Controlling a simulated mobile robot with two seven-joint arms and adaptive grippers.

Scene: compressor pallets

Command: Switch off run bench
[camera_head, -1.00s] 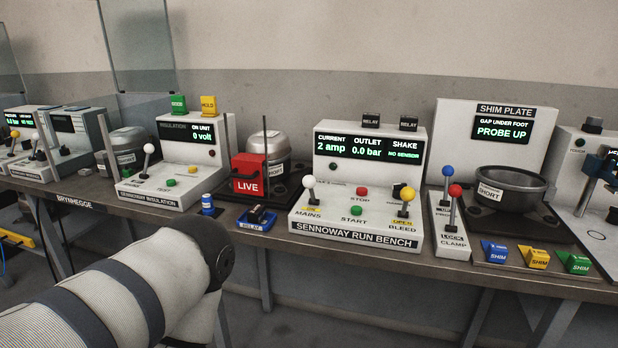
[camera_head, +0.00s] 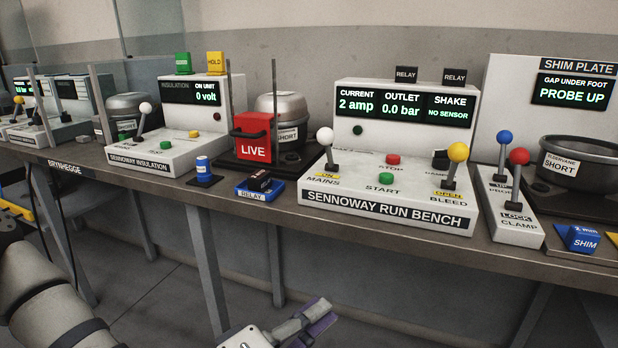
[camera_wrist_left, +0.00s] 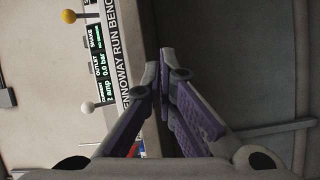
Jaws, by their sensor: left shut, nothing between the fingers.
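The Sennoway run bench (camera_head: 385,215) stands on the table right of centre in the head view. Its display (camera_head: 403,106) reads 2 amp, 0.0 bar and no sensor. A white-knobbed mains lever (camera_head: 326,150) is labelled ON. A yellow-knobbed bleed lever (camera_head: 455,165) is labelled OPEN. A red stop button (camera_head: 393,159) sits above a green start button (camera_head: 386,178). My left gripper (camera_head: 318,308) is low in front of the table edge, below the bench, shut and empty. In the left wrist view the shut fingers (camera_wrist_left: 163,62) appear beside the bench (camera_wrist_left: 130,60). My right gripper is not in view.
A red LIVE block (camera_head: 252,138) stands by a compressor (camera_head: 283,118). A blue relay tray (camera_head: 259,188) lies at the table's front. The insulation unit (camera_head: 155,155) is to the left; the clamp levers (camera_head: 512,210) are to the right. Room in front of the table is clear.

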